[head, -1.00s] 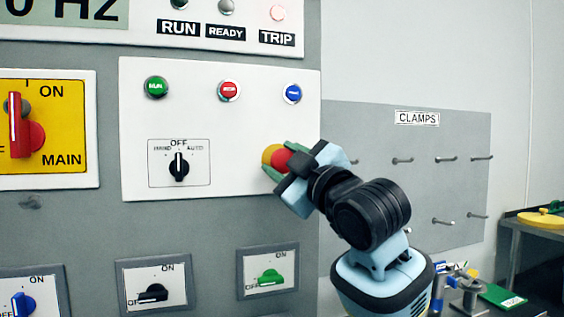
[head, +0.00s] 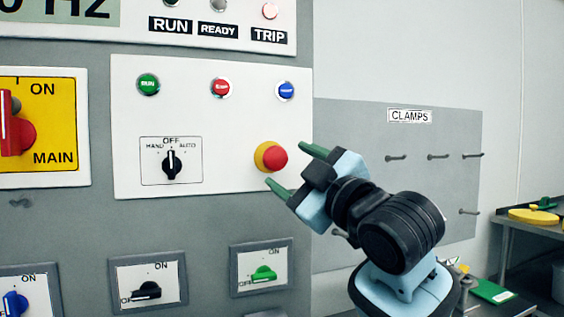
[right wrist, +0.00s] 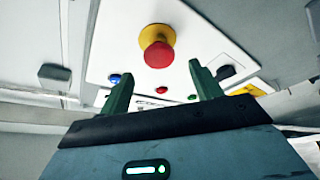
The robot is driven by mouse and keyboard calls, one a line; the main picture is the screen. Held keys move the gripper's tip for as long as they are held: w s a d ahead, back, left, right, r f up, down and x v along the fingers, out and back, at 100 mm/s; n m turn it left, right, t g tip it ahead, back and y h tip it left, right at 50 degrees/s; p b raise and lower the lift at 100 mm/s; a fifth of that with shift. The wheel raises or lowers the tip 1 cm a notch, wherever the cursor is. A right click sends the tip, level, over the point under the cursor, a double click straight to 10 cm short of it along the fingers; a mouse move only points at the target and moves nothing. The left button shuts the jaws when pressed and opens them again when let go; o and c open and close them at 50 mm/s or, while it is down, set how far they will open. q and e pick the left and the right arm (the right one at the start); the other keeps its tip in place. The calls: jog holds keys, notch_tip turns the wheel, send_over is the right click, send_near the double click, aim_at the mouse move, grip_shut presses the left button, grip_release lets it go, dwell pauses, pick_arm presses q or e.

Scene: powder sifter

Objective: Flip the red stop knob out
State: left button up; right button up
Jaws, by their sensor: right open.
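The red stop knob (head: 275,159) is a mushroom-shaped button on a yellow collar (head: 262,154), at the lower right of the white control panel (head: 125,120). My right gripper (head: 291,168) is open, with its green fingers apart, just off the panel to the right of the knob. It appears empty. In the right wrist view the red knob (right wrist: 159,54) stands beyond the fingertips (right wrist: 160,82), centred between them, with a gap. My left gripper is not in view.
A black selector switch (head: 171,164) marked HAND, OFF and AUTO sits left of the knob. Green (head: 148,84), red (head: 221,87) and blue (head: 285,91) push buttons are above. A pegboard labelled CLAMPS (head: 408,115) is at the right. A green rotary switch (head: 264,273) is below.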

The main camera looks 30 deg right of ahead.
jog(key=shift+v, duration=1.4)
